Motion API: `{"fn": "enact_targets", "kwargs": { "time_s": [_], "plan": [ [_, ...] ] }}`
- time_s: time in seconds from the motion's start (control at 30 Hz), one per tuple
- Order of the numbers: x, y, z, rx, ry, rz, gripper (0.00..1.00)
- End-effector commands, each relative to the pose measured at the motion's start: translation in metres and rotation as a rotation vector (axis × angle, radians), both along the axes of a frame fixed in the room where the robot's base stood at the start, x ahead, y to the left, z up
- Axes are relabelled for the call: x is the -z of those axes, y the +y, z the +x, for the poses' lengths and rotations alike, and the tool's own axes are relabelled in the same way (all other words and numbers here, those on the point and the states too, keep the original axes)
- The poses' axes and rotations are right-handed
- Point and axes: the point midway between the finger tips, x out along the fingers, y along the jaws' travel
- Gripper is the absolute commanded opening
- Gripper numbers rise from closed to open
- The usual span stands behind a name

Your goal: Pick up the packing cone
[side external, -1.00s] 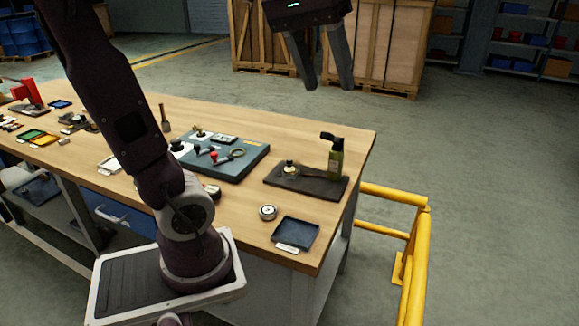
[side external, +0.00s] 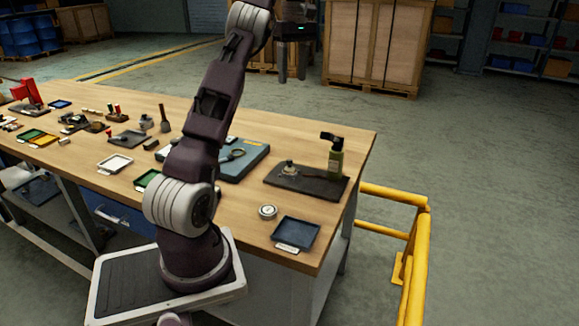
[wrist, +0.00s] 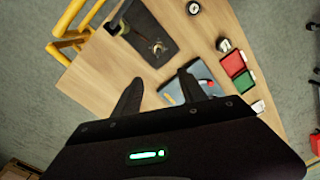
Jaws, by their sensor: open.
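My gripper (side external: 292,70) is high above the far side of the bench, open and empty, with its fingers pointing down. In the wrist view the open fingers (wrist: 160,77) are apart with nothing between them. A small pale, brass-toned piece (side external: 290,167) stands on a dark mat (side external: 325,186); it also shows in the wrist view (wrist: 158,47), beyond the fingertips. It may be the packing cone, but it is too small to be sure. My arm hides part of the blue board (side external: 246,161), where other small parts lie.
A round gauge-like disc (side external: 268,212) and an empty blue tray (side external: 297,233) lie near the front right. Yellow rails (side external: 420,250) stand beside the bench. Wooden crates (side external: 378,45) stand behind.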

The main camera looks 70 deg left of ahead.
Motion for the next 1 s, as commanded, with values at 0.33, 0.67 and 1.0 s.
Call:
{"fn": "enact_targets", "kwargs": {
  "time_s": [0.33, 0.67, 1.0],
  "plan": [
    [0.060, -0.004, -0.001, 0.010, 0.009, -0.007, 0.49],
    [0.202, -0.004, -0.001, 0.011, 0.009, -0.004, 0.49],
    [0.258, 0.003, -0.009, 0.010, 0.007, -0.003, 0.49]
  ]
}}
